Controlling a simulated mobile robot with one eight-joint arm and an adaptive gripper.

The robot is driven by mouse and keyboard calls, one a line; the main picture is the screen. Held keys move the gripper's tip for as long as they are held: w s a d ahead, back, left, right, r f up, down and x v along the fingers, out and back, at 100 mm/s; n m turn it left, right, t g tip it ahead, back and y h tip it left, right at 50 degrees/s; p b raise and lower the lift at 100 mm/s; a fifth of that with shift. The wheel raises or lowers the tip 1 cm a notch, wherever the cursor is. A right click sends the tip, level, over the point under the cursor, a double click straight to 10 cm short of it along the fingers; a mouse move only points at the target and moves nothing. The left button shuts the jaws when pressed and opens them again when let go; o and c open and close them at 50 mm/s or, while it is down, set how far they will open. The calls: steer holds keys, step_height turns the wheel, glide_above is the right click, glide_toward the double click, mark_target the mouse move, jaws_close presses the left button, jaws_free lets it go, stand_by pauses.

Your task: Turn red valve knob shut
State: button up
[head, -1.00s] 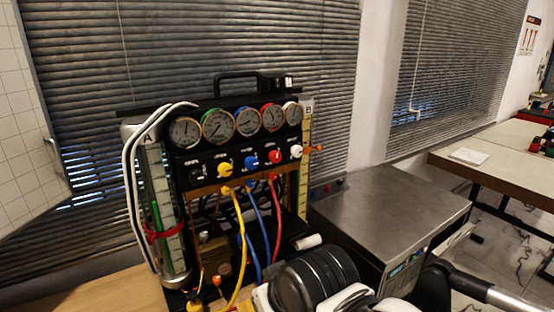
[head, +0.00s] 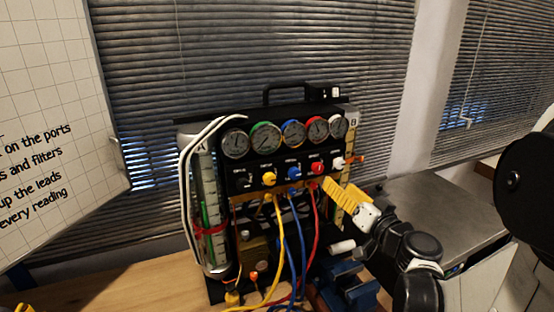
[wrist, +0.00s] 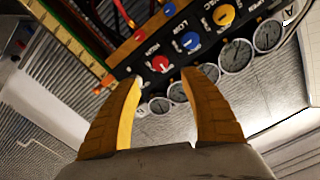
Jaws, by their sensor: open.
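The red valve knob (head: 317,168) is on the front panel of the gauge rig (head: 260,160), between the blue knob (head: 294,173) and the white knob (head: 338,162). My gripper (head: 328,184), with yellow fingers, is just below and right of the red knob in the head view. In the wrist view, the red knob (wrist: 160,64) appears just beyond the fingertips, between them sideways. The fingers (wrist: 162,80) are spread and empty; I see no contact with the knob. The wrist view shows the panel roughly upside down.
A yellow knob (head: 269,178) sits farther left on the panel. Yellow (head: 279,240), blue (head: 294,235) and red (head: 316,225) hoses hang below the knobs. An orange fitting (head: 357,159) sticks out at the right. A metal-topped unit (head: 430,210) stands right of the rig.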

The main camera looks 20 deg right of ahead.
mark_target(320, 169)
steer(key=w, duration=0.5)
steer(key=w+b, duration=0.1)
steer(key=w, duration=0.4)
steer(key=shift+w+a, duration=0.2)
steer(key=shift+w, duration=0.15)
steer(key=shift+c, duration=0.2)
jaws_close()
